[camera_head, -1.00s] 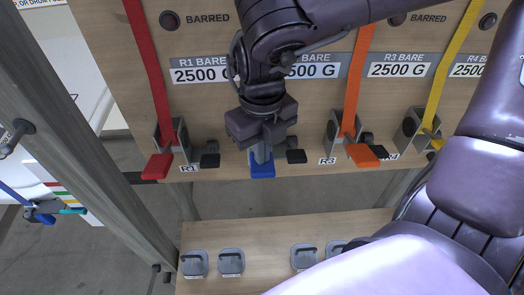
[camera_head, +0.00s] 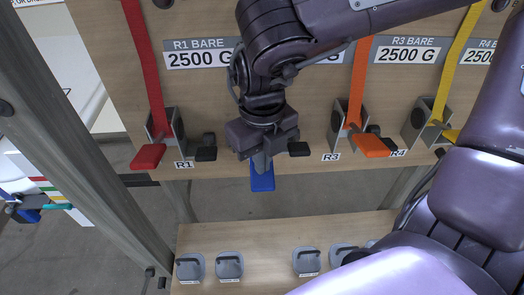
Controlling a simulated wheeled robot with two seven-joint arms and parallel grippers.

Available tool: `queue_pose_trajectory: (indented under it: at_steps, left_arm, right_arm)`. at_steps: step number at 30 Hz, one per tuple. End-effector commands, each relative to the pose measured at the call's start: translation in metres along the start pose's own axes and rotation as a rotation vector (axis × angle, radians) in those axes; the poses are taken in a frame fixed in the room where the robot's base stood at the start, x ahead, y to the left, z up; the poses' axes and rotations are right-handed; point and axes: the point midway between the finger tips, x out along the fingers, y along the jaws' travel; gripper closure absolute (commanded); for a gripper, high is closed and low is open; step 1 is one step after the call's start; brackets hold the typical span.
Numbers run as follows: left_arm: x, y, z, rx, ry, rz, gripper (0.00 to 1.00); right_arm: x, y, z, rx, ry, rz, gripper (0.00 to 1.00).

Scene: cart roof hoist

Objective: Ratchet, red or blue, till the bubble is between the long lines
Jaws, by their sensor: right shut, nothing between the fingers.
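The red ratchet handle (camera_head: 148,156) sticks out from its grey bracket at the left of the board, under a red strap (camera_head: 145,70). The blue ratchet handle (camera_head: 262,180) hangs down past the board's lower edge. My right gripper (camera_head: 262,160) is shut and empty, with its fingertips at the top of the blue handle. They look to be touching it, and they and my arm hide the blue ratchet's bracket and strap. My left gripper is not in view. I see no bubble or long lines.
Orange (camera_head: 371,146) and yellow (camera_head: 450,135) handles sit further right. Black tabs (camera_head: 206,152) stand beside the ratchets. A lower shelf (camera_head: 270,236) holds several grey weights (camera_head: 229,266). A grey post (camera_head: 85,150) runs down the left.

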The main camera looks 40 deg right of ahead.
Motion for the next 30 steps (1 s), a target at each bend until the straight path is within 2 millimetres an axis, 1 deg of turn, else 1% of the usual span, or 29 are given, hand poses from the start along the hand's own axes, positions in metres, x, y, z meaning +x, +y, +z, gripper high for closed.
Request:
queue_pose_trajectory:
  at_steps: [1, 7, 22, 25, 30]
  left_arm:
    - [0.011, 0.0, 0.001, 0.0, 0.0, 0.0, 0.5]
    - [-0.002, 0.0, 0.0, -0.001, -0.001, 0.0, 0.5]
    - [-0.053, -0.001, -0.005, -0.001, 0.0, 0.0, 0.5]
    - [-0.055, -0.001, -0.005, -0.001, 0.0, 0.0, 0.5]
    - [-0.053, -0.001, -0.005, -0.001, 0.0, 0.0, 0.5]
  right_arm:
    - [0.011, -0.001, 0.0, 0.001, 0.002, -0.001, 1.0]
    - [-0.003, -0.001, 0.001, 0.0, 0.0, -0.001, 1.0]
    - [-0.073, -0.002, 0.004, 0.0, -0.001, -0.001, 1.0]
    - [-0.077, -0.003, 0.004, 0.0, 0.0, -0.001, 1.0]
    - [-0.075, -0.003, 0.004, 0.0, 0.0, 0.0, 1.0]
